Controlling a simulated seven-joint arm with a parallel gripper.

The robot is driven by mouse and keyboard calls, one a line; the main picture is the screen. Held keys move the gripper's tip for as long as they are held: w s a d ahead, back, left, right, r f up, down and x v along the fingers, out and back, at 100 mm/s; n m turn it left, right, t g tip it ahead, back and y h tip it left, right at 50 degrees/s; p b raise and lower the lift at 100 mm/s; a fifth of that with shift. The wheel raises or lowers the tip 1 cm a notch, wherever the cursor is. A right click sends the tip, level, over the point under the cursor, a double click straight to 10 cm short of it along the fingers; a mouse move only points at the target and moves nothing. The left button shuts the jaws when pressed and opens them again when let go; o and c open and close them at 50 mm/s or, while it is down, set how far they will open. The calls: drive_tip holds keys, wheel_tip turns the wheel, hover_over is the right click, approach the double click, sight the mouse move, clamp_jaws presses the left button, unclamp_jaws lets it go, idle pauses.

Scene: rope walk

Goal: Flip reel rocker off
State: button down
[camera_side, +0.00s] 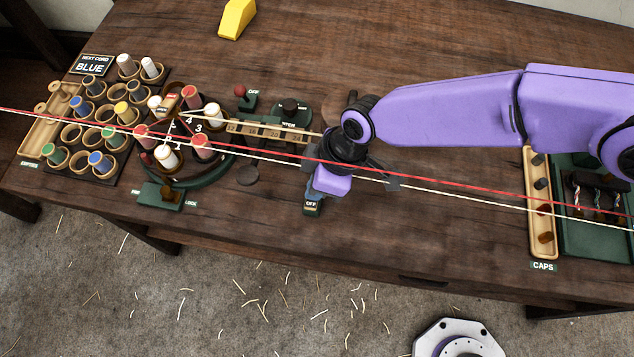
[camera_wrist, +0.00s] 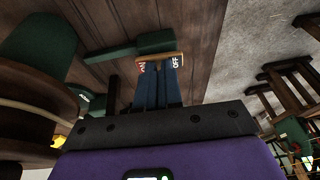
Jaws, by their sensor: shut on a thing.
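The fingers appear shut on the rocker.
A red cord (camera_side: 440,192) and a pale cord pass across the table by my wrist. A round carousel with bobbins (camera_side: 190,175), a wooden scale bar (camera_side: 265,131) and a red-knobbed lever (camera_side: 240,90) stand to the left. A caps tray (camera_side: 541,225) lies right.

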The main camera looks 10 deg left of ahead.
drive_tip(key=shift+w+d+f, duration=0.1)
drive_tip(key=shift+w+d, duration=0.05)
drive_tip(key=shift+d, duration=0.05)
drive_tip(key=shift+r, duration=0.3)
drive_tip(key=s+a+v, duration=0.1)
drive_tip(key=v, duration=1.2)
drive_tip(key=shift+s+r, duration=0.3)
drive_tip(key=shift+r, duration=0.1)
drive_tip(key=shift+a, duration=0.15)
drive_tip(key=shift+w, duration=0.1)
drive_tip(key=shift+w+r, duration=0.25)
drive_tip(key=shift+w, duration=0.15)
drive_tip(key=shift+f, duration=0.15)
